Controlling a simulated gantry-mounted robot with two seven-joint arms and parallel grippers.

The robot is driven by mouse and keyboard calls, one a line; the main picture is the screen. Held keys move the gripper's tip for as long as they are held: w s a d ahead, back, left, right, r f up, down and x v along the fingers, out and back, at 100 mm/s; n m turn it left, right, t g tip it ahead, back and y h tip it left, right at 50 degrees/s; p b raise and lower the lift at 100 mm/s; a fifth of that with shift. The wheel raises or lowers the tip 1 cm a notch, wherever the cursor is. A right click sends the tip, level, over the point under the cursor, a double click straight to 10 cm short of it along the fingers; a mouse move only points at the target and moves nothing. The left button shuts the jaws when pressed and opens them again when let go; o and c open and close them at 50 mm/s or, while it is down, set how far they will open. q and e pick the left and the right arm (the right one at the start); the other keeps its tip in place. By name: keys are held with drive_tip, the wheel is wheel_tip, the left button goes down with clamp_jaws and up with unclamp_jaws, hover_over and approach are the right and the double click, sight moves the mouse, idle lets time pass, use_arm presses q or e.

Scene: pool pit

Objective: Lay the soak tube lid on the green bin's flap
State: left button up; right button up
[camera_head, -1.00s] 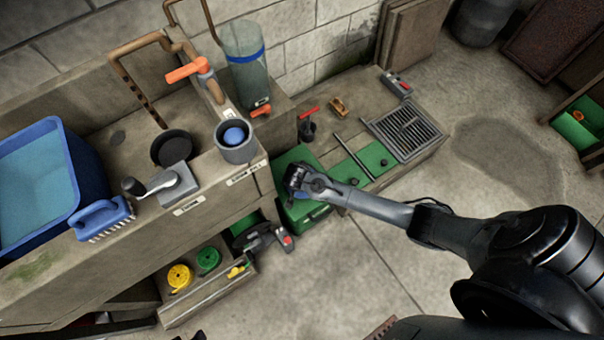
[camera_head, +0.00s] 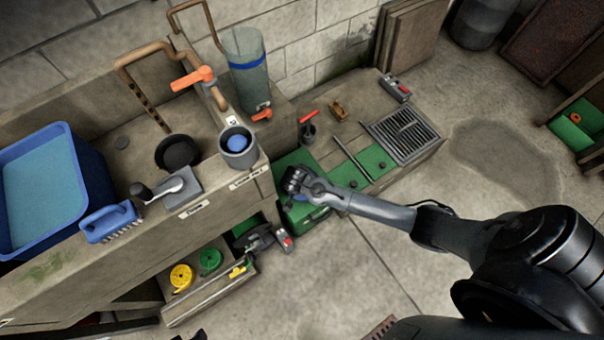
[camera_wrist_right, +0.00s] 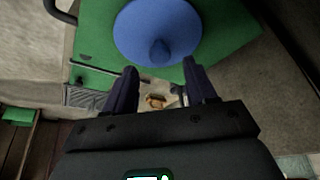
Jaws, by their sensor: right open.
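The soak tube lid (camera_wrist_right: 150,25) is a blue disc with a small knob. It lies flat on the green bin's flap (camera_wrist_right: 225,30) in the right wrist view. The head view shows the green bin (camera_head: 307,214) low beside the ledge, with the lid mostly hidden by my right gripper (camera_head: 292,184). That gripper (camera_wrist_right: 160,70) is open, its fingertips apart on either side of the line to the knob, with nothing between them. Whether the fingers touch the lid is unclear. My left gripper is not in view.
A grey cup (camera_head: 238,158) with a blue thing inside stands on the upper ledge near a clear cylinder (camera_head: 246,80). A blue water tub (camera_head: 78,180) is at left.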

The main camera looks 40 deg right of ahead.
drive_tip(key=p+v, duration=0.3)
drive_tip(key=v, duration=0.5)
drive_tip(key=shift+p, duration=0.3)
drive_tip(key=shift+r, duration=0.1)
